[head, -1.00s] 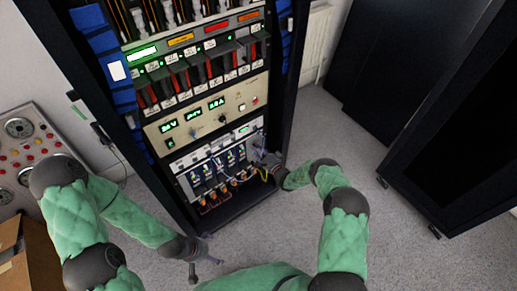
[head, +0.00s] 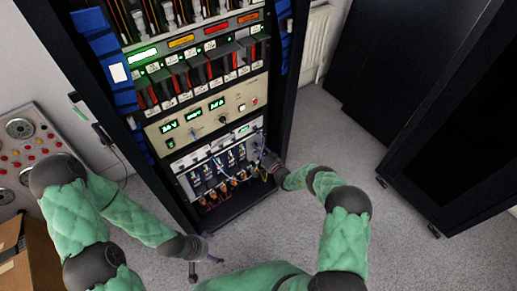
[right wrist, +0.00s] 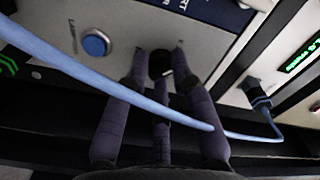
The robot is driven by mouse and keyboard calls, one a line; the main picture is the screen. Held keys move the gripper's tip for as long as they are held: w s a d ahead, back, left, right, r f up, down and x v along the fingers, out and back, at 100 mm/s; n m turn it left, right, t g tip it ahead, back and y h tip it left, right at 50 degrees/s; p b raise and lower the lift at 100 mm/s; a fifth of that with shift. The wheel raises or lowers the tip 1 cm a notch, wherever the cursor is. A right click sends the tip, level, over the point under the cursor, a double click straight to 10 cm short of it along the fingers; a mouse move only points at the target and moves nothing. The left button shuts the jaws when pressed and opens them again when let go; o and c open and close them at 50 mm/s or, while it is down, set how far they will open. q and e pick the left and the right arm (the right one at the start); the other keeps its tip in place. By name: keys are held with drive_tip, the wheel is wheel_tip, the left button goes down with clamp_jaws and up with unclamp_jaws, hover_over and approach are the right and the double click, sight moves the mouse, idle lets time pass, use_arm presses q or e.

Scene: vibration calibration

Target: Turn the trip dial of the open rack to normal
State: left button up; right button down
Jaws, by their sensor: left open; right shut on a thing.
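The open rack (head: 130,117) stands at the centre left of the head view, full of modules. My right gripper (head: 266,162) is at the right side of its lowest panel, by a cluster of cables. In the right wrist view, the fingers of my right gripper (right wrist: 164,62) are closed around a small black dial (right wrist: 160,66) on a pale panel. The fingers partly hide the dial, and I cannot read its setting. My left gripper (head: 206,260) is open and empty, low above the floor in front of the rack.
A light-blue cable (right wrist: 60,65) crosses in front of the right fingers. A blue button (right wrist: 95,43) is left of the dial, and a plugged connector (right wrist: 258,93) is to the right. A control panel (head: 35,140) and a cardboard box (head: 30,262) stand left. A dark cabinet (head: 450,120) stands right.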

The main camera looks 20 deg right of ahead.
drive_tip(key=shift+a+n, duration=0.15)
drive_tip(key=shift+n, duration=0.45)
drive_tip(key=shift+s+f, duration=0.1)
drive_tip(key=c, duration=1.1)
unclamp_jaws()
drive_tip(key=v, duration=1.2)
